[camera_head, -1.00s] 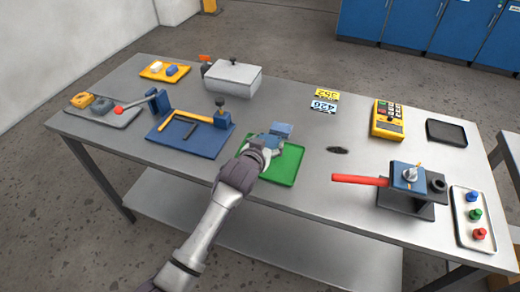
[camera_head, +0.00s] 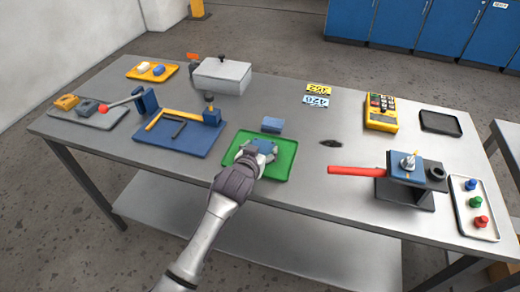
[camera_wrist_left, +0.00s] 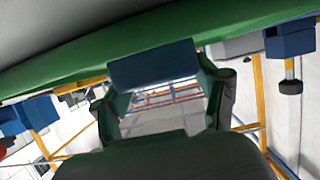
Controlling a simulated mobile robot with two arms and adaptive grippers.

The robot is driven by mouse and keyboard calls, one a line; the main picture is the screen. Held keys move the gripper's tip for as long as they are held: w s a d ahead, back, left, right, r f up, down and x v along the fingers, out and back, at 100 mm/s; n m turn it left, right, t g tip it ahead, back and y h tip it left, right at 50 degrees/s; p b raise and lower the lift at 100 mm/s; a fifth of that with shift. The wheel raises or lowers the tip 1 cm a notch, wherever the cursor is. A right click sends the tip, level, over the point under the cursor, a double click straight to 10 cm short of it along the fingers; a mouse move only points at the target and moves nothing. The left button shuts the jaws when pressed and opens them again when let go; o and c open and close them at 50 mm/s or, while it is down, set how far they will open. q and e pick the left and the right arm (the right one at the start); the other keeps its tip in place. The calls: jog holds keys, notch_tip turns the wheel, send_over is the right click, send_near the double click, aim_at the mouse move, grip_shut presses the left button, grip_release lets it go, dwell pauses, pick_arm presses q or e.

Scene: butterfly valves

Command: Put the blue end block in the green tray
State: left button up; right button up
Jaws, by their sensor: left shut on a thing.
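The green tray (camera_head: 282,171) lies flat near the front middle of the table. The blue end block (camera_head: 272,124) shows just past the fingers, overlapping the tray's far rim in the head view. In the left wrist view the block (camera_wrist_left: 155,65) sits between the fingertips of my left gripper (camera_wrist_left: 162,85), shut on it, with the green tray (camera_wrist_left: 60,70) close behind. Whether the block touches the tray I cannot tell. My right gripper is out of view.
Behind stands a white lidded box (camera_head: 222,77). To the right, a red lever (camera_head: 355,170) extends from a blue valve fixture (camera_head: 402,170). A dark patch (camera_head: 331,143) lies between on clear tabletop.

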pick_arm(q)
jog(key=shift+s+a+f, duration=0.1)
jog(key=shift+s+f, duration=0.1)
jog(key=shift+f, duration=0.45)
jog(key=o, duration=1.5)
jog(key=shift+f, duration=0.25)
jog(key=shift+r+g, duration=0.3)
jog(key=shift+r, duration=0.3)
jog(key=v, duration=1.1)
jog(key=shift+s+a+r, duration=0.1)
jog(key=shift+s+r, duration=0.15)
jog(key=shift+r, duration=0.15)
